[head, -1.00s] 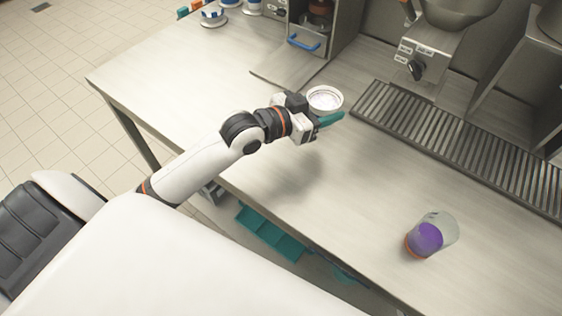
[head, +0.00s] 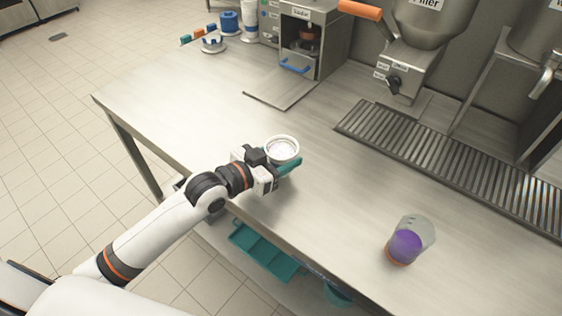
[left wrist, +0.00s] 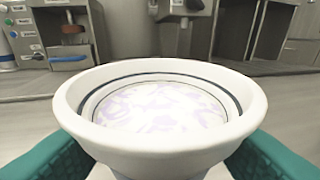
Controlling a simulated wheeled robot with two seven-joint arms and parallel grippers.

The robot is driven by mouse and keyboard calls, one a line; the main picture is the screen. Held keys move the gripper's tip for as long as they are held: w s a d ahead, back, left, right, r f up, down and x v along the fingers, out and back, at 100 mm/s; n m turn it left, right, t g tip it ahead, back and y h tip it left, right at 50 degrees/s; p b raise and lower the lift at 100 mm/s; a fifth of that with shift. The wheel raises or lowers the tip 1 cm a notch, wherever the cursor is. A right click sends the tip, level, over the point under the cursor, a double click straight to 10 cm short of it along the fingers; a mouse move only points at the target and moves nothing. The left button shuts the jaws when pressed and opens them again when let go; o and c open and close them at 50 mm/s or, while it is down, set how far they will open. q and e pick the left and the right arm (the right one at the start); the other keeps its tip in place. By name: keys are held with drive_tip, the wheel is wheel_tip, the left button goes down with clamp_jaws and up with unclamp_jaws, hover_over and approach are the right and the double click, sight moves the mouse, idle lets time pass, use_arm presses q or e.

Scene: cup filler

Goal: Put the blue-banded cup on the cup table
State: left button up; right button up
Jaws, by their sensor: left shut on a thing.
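A white cup (head: 282,148) with a round open rim is in my left gripper (head: 286,168), over the front part of the steel counter. The left wrist view shows the cup (left wrist: 160,155) close up. A dark blue line runs around the inside below the rim, and pale white-and-lilac contents fill it. Teal fingers (left wrist: 48,158) flank the cup on both sides and are shut on it. The cup looks upright; its outer side is mostly hidden. My right gripper is not in view. I cannot tell which surface is the cup table.
A clear cup with purple contents (head: 405,246) stands on the counter (head: 330,210) at right. A slatted drain grate (head: 450,160) and a filler machine (head: 400,85) are behind. A teal tray (head: 265,252) is below the front edge.

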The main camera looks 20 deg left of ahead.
use_arm(q)
drive_tip(key=shift+f, duration=0.85)
drive_tip(key=shift+f, duration=0.2)
drive_tip(key=o, duration=1.1)
drive_tip(key=shift+c, duration=0.2)
drive_tip(key=shift+r, duration=0.2)
drive_tip(key=v, duration=1)
drive_tip(key=shift+s+b, duration=0.1)
drive_tip(key=shift+b, duration=0.2)
drive_tip(key=shift+v, duration=0.95)
